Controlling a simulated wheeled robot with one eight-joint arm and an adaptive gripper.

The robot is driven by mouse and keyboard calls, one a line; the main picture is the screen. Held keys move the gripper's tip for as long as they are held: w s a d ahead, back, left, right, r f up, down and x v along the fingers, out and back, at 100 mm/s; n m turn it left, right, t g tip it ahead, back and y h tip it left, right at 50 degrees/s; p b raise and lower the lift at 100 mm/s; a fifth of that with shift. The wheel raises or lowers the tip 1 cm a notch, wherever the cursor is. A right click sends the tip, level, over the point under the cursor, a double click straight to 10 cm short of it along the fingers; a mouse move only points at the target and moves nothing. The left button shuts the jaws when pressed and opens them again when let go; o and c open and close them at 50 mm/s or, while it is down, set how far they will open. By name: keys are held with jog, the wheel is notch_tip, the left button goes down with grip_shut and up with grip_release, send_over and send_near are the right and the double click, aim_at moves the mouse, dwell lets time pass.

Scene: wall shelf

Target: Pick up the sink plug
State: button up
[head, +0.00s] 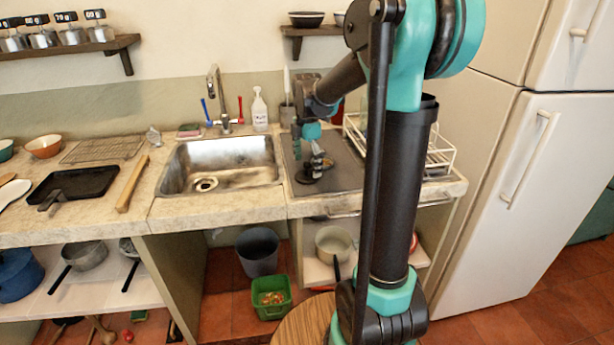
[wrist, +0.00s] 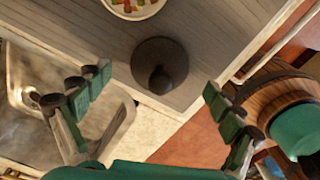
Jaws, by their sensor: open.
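The sink plug (wrist: 160,67) is a dark round disc with a small knob on top. It lies flat on the grey board (wrist: 205,40) right of the sink, near the board's front edge. In the head view it is a dark shape (head: 305,176) on the same board (head: 345,178), partly hard to tell from my gripper. My gripper (head: 320,158) is over the board close to the plug. In the wrist view my gripper (wrist: 157,98) is open, with its green-padded fingers spread on either side of the plug and nothing between them touching it.
The metal sink (head: 235,160) is left of the board. A plate of food (wrist: 135,6) shows at the wrist view's top edge. A white dish rack (head: 440,155) stands to the right.

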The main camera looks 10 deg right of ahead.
jog(key=shift+f, duration=0.95)
jog(key=c, duration=1.4)
